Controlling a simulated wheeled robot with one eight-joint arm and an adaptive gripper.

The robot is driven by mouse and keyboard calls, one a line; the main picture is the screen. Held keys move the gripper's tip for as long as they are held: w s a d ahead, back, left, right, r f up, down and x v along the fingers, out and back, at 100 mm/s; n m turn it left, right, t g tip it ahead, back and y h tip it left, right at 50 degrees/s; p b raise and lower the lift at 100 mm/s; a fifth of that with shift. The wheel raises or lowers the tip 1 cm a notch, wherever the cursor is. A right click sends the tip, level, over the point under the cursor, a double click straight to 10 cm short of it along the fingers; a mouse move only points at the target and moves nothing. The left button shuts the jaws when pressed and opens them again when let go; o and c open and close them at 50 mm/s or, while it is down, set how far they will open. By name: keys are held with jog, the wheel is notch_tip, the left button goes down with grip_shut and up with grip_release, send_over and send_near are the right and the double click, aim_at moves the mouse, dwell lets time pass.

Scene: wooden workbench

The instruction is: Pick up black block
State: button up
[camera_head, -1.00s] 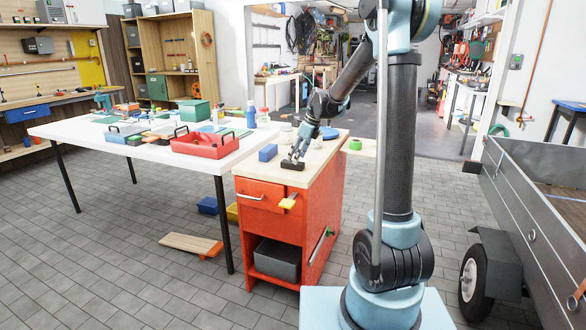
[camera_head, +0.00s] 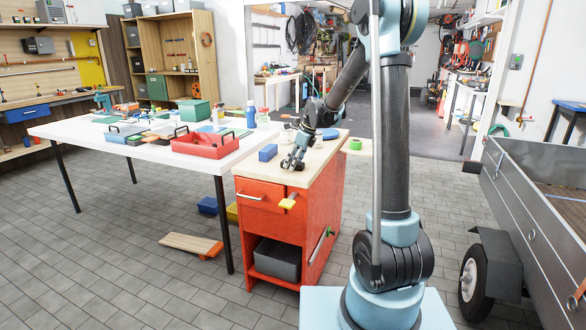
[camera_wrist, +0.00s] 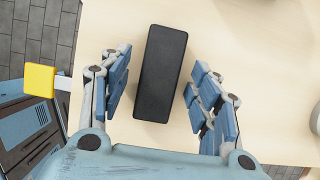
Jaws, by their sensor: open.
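The black block (camera_wrist: 160,73) lies flat on the light wooden top (camera_wrist: 240,60) of the red cabinet. In the wrist view it sits between the two blue-padded fingers of my gripper (camera_wrist: 160,98), with a gap on each side and its far end beyond the fingertips. It is slightly tilted in the picture. In the head view my gripper (camera_head: 292,163) is low over the cabinet top, and its fingers hide most of the block. My gripper is open and holds nothing.
A blue block (camera_head: 268,152) stands left of my gripper on the same top. A yellow handle (camera_head: 288,203) sticks out of the red cabinet's front. A white table (camera_head: 70,131) with a red tray (camera_head: 205,147) is at left.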

jog(key=shift+f, duration=0.1)
dwell(0.3)
jog(key=c, duration=1.2)
